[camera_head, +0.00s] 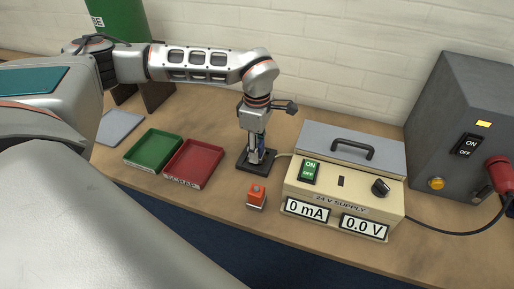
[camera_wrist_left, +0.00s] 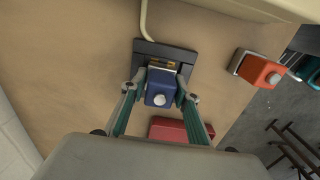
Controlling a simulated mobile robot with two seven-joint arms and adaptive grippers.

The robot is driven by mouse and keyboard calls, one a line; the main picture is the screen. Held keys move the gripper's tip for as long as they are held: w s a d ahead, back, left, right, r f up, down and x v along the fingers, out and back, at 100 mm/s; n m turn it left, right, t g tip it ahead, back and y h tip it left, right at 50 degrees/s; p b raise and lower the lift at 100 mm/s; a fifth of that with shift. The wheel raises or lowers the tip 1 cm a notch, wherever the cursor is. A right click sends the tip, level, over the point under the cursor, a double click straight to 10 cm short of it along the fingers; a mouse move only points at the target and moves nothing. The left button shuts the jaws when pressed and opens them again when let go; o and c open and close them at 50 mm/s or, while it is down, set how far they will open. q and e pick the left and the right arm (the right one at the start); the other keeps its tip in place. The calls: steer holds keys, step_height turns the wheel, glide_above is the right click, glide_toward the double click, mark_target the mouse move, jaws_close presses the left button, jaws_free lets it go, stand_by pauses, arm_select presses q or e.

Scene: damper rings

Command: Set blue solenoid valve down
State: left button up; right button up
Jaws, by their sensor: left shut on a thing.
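My left gripper (camera_head: 257,156) points straight down over a dark test fixture (camera_head: 243,166) on the bench. In the left wrist view its fingers (camera_wrist_left: 158,92) are shut on the blue solenoid valve (camera_wrist_left: 159,87), one on each side. The valve is blue with a pale round knob. It is at the fixture (camera_wrist_left: 148,46), where brass-coloured parts show beside it. I cannot tell whether it rests on the fixture or is just above it. In the head view the fingers mostly hide the valve. My right gripper is not in view.
An orange valve (camera_head: 257,194) stands near the front edge. The cream 24 V supply (camera_head: 340,195) reads 0 mA and 0.0 V, right of the fixture. A red scrap tray (camera_head: 193,164), a green tray (camera_head: 153,150) and a grey plate (camera_head: 119,127) lie left. A grey switch box (camera_head: 460,120) stands far right.

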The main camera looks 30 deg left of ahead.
arm_select(q)
steer(key=shift+f, duration=0.15)
steer(key=o, duration=1.4)
step_height(320, 180, up, 12)
steer(key=shift+f, duration=0.1)
jaws_close()
stand_by(1.1)
steer(key=shift+s, duration=0.1)
